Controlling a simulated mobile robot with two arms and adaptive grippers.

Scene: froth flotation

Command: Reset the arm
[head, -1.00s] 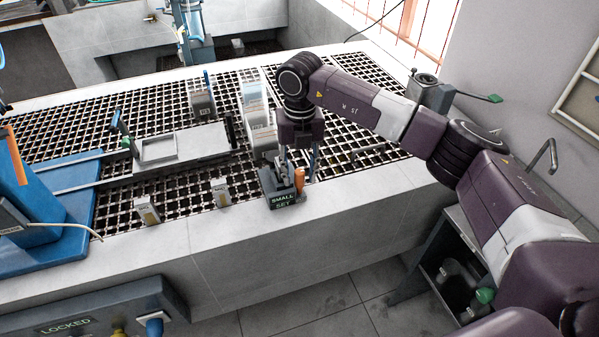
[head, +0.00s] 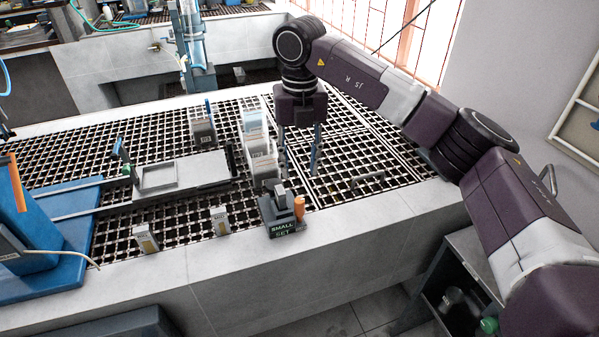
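My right arm comes in from the right, and its gripper (head: 300,166) points straight down over the grated bench. Its two fingers are apart with nothing seen between them. The gripper is above and a little behind the small dark holder labelled "SMALL SET" (head: 283,229), and looks clear of it. An orange-handled item (head: 299,208) stands at the right side of that holder. My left gripper is not in view.
Pale upright containers (head: 257,140) stand close to the left of the gripper. A grey slide with a square frame (head: 160,177) lies further left, beside a blue machine (head: 35,220). The grating to the right is mostly free. A barred window is behind.

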